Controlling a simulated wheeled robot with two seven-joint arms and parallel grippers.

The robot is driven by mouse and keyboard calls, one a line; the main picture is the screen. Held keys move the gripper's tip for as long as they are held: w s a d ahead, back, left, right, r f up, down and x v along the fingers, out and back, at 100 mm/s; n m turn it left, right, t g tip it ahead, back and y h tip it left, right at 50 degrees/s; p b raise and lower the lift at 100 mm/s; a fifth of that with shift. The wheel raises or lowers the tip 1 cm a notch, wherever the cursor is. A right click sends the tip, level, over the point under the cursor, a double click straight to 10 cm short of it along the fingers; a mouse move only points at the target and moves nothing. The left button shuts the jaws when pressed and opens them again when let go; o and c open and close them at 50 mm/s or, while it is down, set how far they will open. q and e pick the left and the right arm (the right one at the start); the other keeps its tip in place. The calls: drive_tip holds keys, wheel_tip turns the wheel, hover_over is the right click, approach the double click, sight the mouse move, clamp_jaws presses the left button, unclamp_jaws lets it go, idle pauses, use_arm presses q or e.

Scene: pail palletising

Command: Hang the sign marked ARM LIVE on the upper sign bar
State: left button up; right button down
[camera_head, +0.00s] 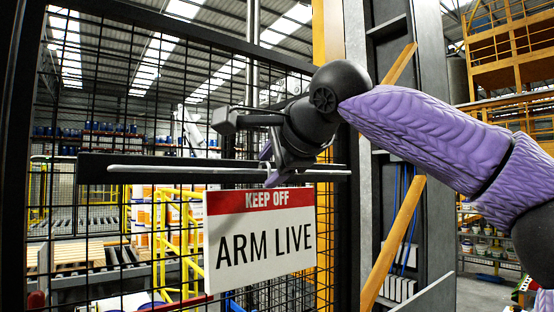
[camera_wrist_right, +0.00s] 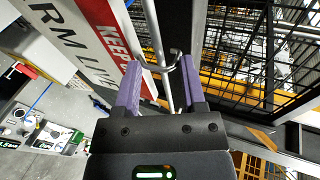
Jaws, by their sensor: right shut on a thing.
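The ARM LIVE sign (camera_head: 260,245) is a white board with a red KEEP OFF band. It hangs upright below my right gripper (camera_head: 272,180), in front of the mesh fence. My right gripper (camera_wrist_right: 160,75) is shut on the sign's metal hanger (camera_wrist_right: 172,60), which shows between the purple fingers in the wrist view; the sign (camera_wrist_right: 88,40) is at the upper left there. The upper sign bar (camera_head: 150,169) runs level across the fence right at the gripper's height. Whether the hanger touches the bar is hidden by the fingers. My left gripper is out of view.
A black mesh fence (camera_head: 80,120) fills the left and middle. A grey post (camera_head: 395,150) and a yellow diagonal brace (camera_head: 400,235) stand to the right. Behind the mesh are yellow rails (camera_head: 185,235) and stacked pails (camera_head: 140,215).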

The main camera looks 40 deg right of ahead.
drive_tip(key=shift+c, duration=0.4)
unclamp_jaws()
drive_tip(key=shift+s, duration=0.1)
